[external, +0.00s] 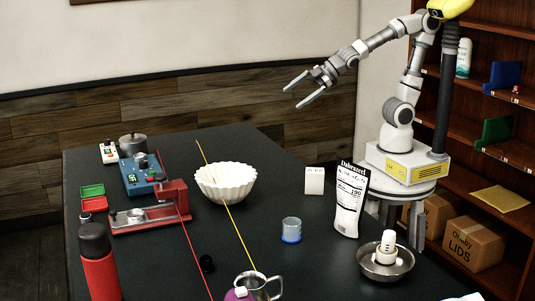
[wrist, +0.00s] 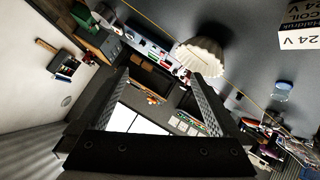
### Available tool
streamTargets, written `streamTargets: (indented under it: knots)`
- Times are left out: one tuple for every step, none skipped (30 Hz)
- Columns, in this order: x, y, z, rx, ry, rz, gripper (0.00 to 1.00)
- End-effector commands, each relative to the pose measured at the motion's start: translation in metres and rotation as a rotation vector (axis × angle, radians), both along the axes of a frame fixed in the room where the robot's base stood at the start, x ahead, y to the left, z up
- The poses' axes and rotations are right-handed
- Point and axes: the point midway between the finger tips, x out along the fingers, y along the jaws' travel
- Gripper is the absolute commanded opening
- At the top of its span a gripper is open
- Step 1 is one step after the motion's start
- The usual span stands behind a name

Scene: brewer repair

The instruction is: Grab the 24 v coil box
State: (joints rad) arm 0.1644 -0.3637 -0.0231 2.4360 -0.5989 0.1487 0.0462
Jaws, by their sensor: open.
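The 24 V coil box (wrist: 300,24) is white with a dark band and printed "COIL" and "24 V". It is partly cut off at the upper right of the wrist view. A small white box (external: 314,180) stands on the dark table in the external view, left of the white bag; its print is too small to read, so I cannot be sure it is the same box. My gripper (external: 293,97) is open and empty, high above the table's far side, up and left of that small box. Its two fingers (wrist: 160,78) show apart in the wrist view, with the coil box off to their right.
A white fluted bowl (external: 225,182) stands mid-table, left of the small box. A printed white bag (external: 349,200), a blue-based clear cup (external: 291,230) and a metal bowl (external: 385,262) are nearby. Red and yellow lines cross the table. A red flask (external: 99,265) stands front left.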

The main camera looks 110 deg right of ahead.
Motion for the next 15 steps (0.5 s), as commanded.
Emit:
streamTargets:
  knots:
    - [0.016,-0.004,0.001,-0.034,-0.017,0.047,1.00]
    - [0.024,-0.004,0.001,-0.053,-0.032,0.083,1.00]
    - [0.034,-0.007,-0.006,-0.071,-0.040,0.123,1.00]
    - [0.040,-0.010,-0.012,-0.080,-0.042,0.151,1.00]
    - [0.045,-0.011,-0.018,-0.087,-0.045,0.185,1.00]
    - [0.052,-0.012,-0.027,-0.091,-0.046,0.231,1.00]
    - [0.055,-0.012,-0.035,-0.089,-0.047,0.266,1.00]
    - [0.059,-0.011,-0.042,-0.085,-0.046,0.303,1.00]
    - [0.061,-0.010,-0.053,-0.076,-0.043,0.354,1.00]
    - [0.062,-0.008,-0.062,-0.063,-0.042,0.392,1.00]
    - [0.062,-0.006,-0.071,-0.047,-0.038,0.432,1.00]
    - [0.061,-0.003,-0.082,-0.022,-0.034,0.485,1.00]
    - [0.059,0.000,-0.091,0.001,-0.031,0.524,1.00]
    - [0.056,0.004,-0.100,0.028,-0.028,0.564,1.00]
    - [0.051,0.009,-0.111,0.071,-0.023,0.616,1.00]
